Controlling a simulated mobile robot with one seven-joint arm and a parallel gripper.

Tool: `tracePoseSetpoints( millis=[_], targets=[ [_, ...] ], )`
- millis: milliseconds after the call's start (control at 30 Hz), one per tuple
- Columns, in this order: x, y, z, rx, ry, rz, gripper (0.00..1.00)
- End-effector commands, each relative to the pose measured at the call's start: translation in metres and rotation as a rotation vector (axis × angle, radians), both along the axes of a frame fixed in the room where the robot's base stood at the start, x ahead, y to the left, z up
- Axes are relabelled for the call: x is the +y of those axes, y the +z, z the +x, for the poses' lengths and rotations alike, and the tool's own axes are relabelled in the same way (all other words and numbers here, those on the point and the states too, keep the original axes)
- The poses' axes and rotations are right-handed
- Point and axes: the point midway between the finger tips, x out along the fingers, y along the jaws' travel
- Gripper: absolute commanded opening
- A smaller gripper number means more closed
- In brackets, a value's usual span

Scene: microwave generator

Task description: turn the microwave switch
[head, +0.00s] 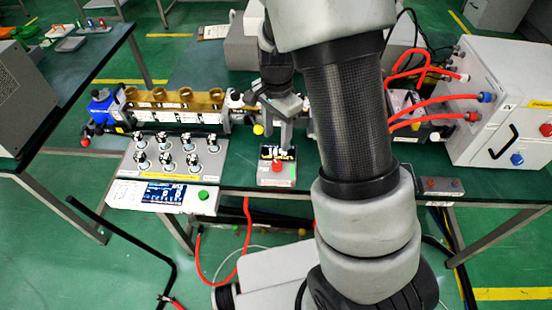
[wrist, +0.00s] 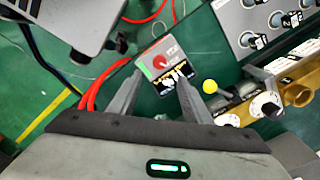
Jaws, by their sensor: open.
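A small grey box with a red knob and a dark display (head: 277,168) sits near the front edge of the dark green table; I take it to be the microwave switch. Its red knob also shows in the wrist view (wrist: 159,62). My gripper (head: 278,138) points down just above and behind the box, fingers apart. In the wrist view, the fingertips (wrist: 156,82) flank the near side of the box, with the knob beyond and between them. I cannot tell whether a finger touches the box. Nothing is held.
A panel with several knobs (head: 172,152) and a screen stands left of the box. Behind it runs a brass waveguide (head: 175,98). A yellow ball-ended lever (wrist: 209,86) is close to the right finger. A white cabinet (head: 505,100) with red hoses stands at right.

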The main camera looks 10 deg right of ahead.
Motion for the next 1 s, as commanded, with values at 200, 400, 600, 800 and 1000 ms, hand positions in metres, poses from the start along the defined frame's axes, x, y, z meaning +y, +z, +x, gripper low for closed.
tracePoseSetpoints(
  millis=[200, 400, 600, 800, 1000],
  targets=[
    [-0.001, -0.051, -0.001, 0.004, -0.001, 0.0, 0.44],
    [-0.001, -0.089, -0.001, 0.003, -0.001, 0.0, 0.44],
    [-0.001, -0.111, 0.0, 0.001, 0.001, 0.0, 0.44],
    [0.0, -0.116, 0.0, -0.001, 0.001, 0.0, 0.44],
    [0.0, -0.116, 0.0, -0.001, 0.001, 0.0, 0.41]
  ],
)
